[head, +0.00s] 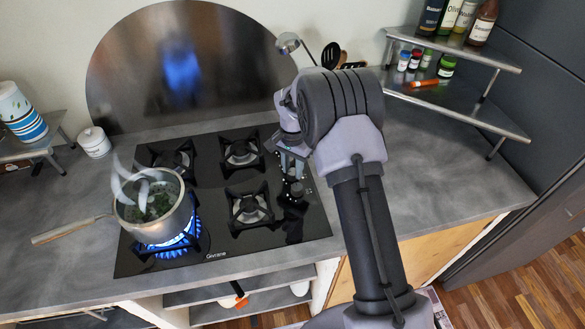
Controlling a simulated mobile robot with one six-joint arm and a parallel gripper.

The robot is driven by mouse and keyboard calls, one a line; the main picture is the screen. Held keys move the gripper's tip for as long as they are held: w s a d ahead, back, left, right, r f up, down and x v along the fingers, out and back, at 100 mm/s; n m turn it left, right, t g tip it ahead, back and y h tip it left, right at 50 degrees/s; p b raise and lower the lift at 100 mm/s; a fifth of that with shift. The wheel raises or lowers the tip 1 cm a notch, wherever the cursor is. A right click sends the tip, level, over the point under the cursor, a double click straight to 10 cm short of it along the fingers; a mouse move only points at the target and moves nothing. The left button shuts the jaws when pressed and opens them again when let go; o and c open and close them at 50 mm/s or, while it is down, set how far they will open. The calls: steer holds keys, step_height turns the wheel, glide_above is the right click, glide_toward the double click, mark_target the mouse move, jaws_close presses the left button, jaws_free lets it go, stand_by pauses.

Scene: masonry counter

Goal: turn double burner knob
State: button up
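The black gas cooktop (215,205) is set in the grey counter, with several burners. Its dark knobs (296,188) are along the right side, partly hidden by my arm and its shadow, so I cannot tell which is the double burner knob. My gripper (291,172) points down over this knob strip, its two fingers visibly apart. I cannot tell whether the fingertips touch a knob. The front left burner (172,243) burns with a blue flame under a steel pot (163,222).
The pot holds green contents and steams; its wooden handle (72,230) sticks out left. A corner shelf (470,98) with bottles and jars stands right. Utensils (331,55) stand behind my arm. The counter right of my arm is clear.

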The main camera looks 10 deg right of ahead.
jaws_close()
steer(key=shift+n, duration=0.4)
steer(key=n+p, duration=0.1)
steer(key=n, duration=0.1)
steer(key=shift+r+n, duration=0.1)
steer(key=shift+n, duration=0.2)
steer(key=shift+n+p, duration=0.35)
steer(key=shift+n, duration=1.25)
steer(key=o, duration=1)
jaws_free()
